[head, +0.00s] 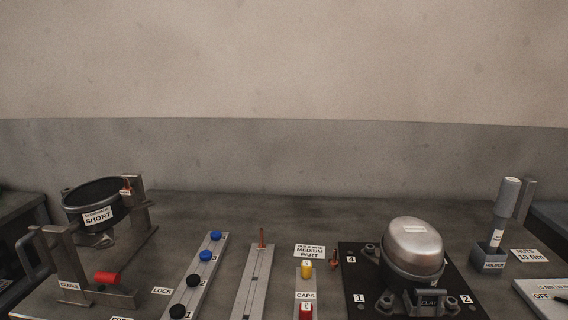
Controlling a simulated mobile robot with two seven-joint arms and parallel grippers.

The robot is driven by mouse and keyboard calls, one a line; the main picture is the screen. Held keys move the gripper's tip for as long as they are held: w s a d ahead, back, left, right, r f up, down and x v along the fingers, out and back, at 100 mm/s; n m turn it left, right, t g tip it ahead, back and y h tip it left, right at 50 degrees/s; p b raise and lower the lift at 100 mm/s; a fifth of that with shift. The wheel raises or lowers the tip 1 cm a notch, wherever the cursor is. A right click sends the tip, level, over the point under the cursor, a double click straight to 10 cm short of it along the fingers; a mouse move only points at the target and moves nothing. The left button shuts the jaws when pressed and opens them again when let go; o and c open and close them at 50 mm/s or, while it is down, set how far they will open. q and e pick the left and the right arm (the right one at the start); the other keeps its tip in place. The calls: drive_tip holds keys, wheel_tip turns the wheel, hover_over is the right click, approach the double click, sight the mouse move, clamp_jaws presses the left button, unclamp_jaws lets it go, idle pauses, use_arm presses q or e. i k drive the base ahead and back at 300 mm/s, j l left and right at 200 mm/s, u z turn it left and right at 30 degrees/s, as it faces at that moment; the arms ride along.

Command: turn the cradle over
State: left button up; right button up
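The cradle (68,254) stands at the left of the bench in the head view. It is a grey metal frame with two uprights and a looped handle (28,258) at its left side. A dark round shell (78,195) labelled "SHORT" is held between the uprights, its rim tilted and facing up. A red cylinder (107,278) sits low at the frame's front, near a "CRADLE" label. A small orange-brown piece (126,187) shows at the far upright. Neither of my grippers is in view.
A strip with blue and black caps (199,270) lies right of the cradle, then a grey rail (252,283) and a caps strip (305,287). A silver compressor (413,246) stands on a black plate (350,266). A tool holder (488,261) stands at right.

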sight(97, 205)
drive_tip(key=u, duration=1.4)
